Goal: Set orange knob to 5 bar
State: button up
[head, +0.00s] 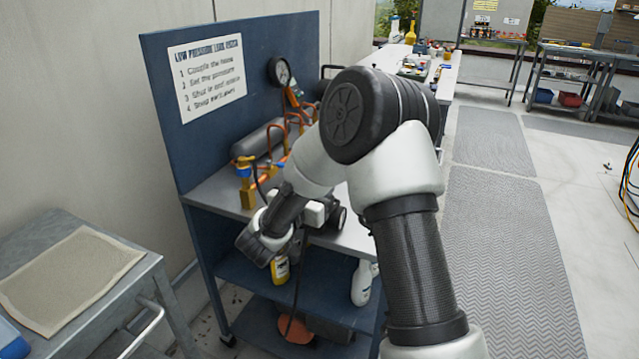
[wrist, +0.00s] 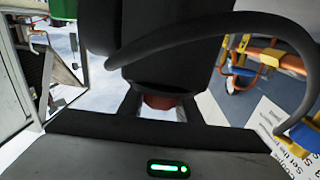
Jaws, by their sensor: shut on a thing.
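In the wrist view, my gripper (wrist: 160,108) has its two fingers on either side of a small reddish-orange knob (wrist: 160,101), closed on it. The knob sits at the end of a large black body (wrist: 155,45), which hides most of it. In the head view my own arm covers the knob, and the fingertips cannot be made out.
A blue panel bench (head: 205,190) carries orange pipes, a grey cylinder (head: 258,139) and a brass fitting with a blue top (head: 243,165). A black hose (wrist: 225,42) arches close over my gripper. A grey side table (head: 135,275) stands left.

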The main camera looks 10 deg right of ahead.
aim_at(332, 197)
jog(key=m+g+h, duration=0.3)
jog(key=g, duration=0.1)
jog(key=shift+s+d+m+g+h+p, duration=0.2)
jog(key=shift+s+m+g+h+p, duration=0.1)
jog(key=shift+s+m+h, duration=0.1)
jog(key=m+g, duration=0.1)
jog(key=m+g+h, duration=0.1)
jog(key=g, duration=0.2)
jog(key=shift+s+d+m+h+p, duration=0.3)
jog(key=shift+s+m+h+p, duration=0.1)
jog(key=shift+s+d+m+g+h+p, duration=0.1)
jog(key=shift+s+m+g+p, duration=0.2)
jog(key=shift+m+g, duration=0.85)
jog(key=shift+s+m+g+h+p, duration=0.15)
jog(key=shift+s+m+g, duration=0.35)
jog(key=shift+g, duration=1.15)
jog(key=shift+s+d+m+g+h+p, duration=0.15)
jog(key=shift+m+g+p, duration=0.1)
jog(key=shift+m+g, duration=1)
jog(key=shift+a+g, duration=0.1)
jog(key=shift+g, duration=0.15)
jog(key=o, duration=1.1)
jog(key=shift+c, duration=0.2)
notch_tip(332, 197, up, 10)
jog(key=p, duration=0.2)
jog(key=shift+p, duration=0.35)
